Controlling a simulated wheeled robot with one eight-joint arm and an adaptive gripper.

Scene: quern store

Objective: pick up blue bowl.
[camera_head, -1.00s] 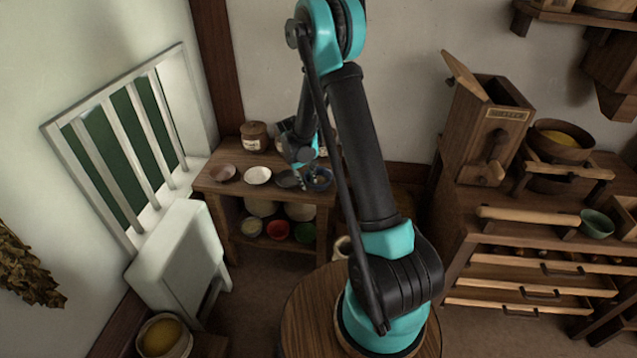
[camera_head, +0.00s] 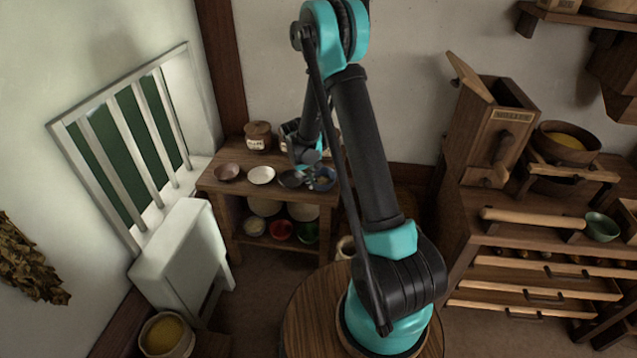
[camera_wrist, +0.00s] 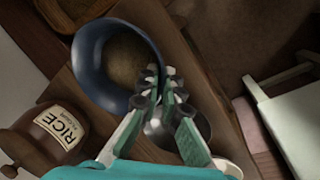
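The blue bowl (camera_wrist: 88,58) fills the upper left of the wrist view, and I look down into its brownish inside. In the head view the blue bowl (camera_head: 324,180) is at the right end of the low wooden table's top (camera_head: 272,185). My gripper (camera_wrist: 161,76) is at the bowl's right rim in the wrist view, one fingertip on the inner side and one on the outer. The fingertips are close together with the rim between them. In the head view my gripper (camera_head: 313,171) is small and partly hidden by my arm.
A dark grey bowl (camera_head: 291,179), a white bowl (camera_head: 261,176) and a brown bowl (camera_head: 227,172) stand left of it. A jar labelled RICE (camera_wrist: 55,133) is close by in the wrist view. More bowls, including a red one (camera_head: 281,230), sit on the lower shelf.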

